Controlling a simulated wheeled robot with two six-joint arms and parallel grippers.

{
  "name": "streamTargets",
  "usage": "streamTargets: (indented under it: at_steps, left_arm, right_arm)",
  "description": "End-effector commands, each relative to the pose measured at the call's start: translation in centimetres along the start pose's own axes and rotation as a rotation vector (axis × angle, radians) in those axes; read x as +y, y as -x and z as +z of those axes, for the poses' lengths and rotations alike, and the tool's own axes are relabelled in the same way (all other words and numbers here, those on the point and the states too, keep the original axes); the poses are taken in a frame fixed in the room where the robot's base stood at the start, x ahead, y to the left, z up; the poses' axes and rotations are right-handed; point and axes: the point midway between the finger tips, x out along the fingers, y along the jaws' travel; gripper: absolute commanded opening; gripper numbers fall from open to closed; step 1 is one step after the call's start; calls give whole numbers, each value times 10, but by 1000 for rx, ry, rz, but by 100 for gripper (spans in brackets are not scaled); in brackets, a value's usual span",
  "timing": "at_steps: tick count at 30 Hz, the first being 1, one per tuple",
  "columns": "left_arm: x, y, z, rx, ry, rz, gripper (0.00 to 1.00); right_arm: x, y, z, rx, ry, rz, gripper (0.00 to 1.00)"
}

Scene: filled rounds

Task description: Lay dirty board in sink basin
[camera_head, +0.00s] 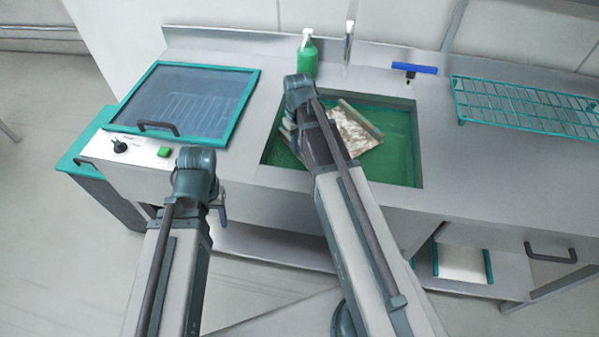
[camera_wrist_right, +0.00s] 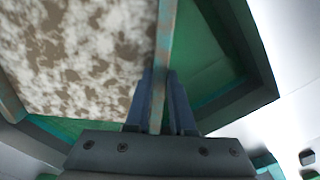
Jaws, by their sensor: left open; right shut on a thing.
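The dirty board (camera_head: 353,128) is pale with brown smears and has raised side rails. In the head view it is at the green sink basin (camera_head: 401,150), within its opening and tilted. My right gripper (camera_wrist_right: 160,100) is shut on one rail of the board, which fills the upper left of the right wrist view (camera_wrist_right: 80,50). In the head view my right arm hides the board's left part and most of the gripper. I cannot tell whether the board touches the basin floor. My left gripper (camera_head: 222,207) is open and empty in front of the counter, partly hidden by its own wrist.
A glass-lidded appliance (camera_head: 190,100) with a knob stands left of the sink. A green soap bottle (camera_head: 307,55) and a tap (camera_head: 348,45) are behind the basin. A blue-handled tool (camera_head: 414,68) lies at the back right. A teal wire rack (camera_head: 525,106) is at the right.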

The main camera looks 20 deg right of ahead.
Motion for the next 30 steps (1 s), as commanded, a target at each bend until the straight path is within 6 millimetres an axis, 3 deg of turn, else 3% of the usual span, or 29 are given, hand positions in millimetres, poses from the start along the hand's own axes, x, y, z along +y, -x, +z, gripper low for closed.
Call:
streamTargets:
  at_steps: [1,6,16,25,30]
  left_arm:
    - [2,-19,-1,0,0,0,55]
    - [4,-44,-3,0,0,0,55]
    - [5,-50,-3,0,0,0,55]
    - [8,-87,-5,0,0,0,55]
    - [9,-93,-5,0,-1,0,55]
  right_arm:
    - [0,-19,0,0,0,0,0]
    - [0,-44,0,0,0,0,0]
    - [0,-50,0,0,0,0,0]
    - [0,-87,0,0,0,0,0]
    - [-1,-94,0,0,0,0,0]
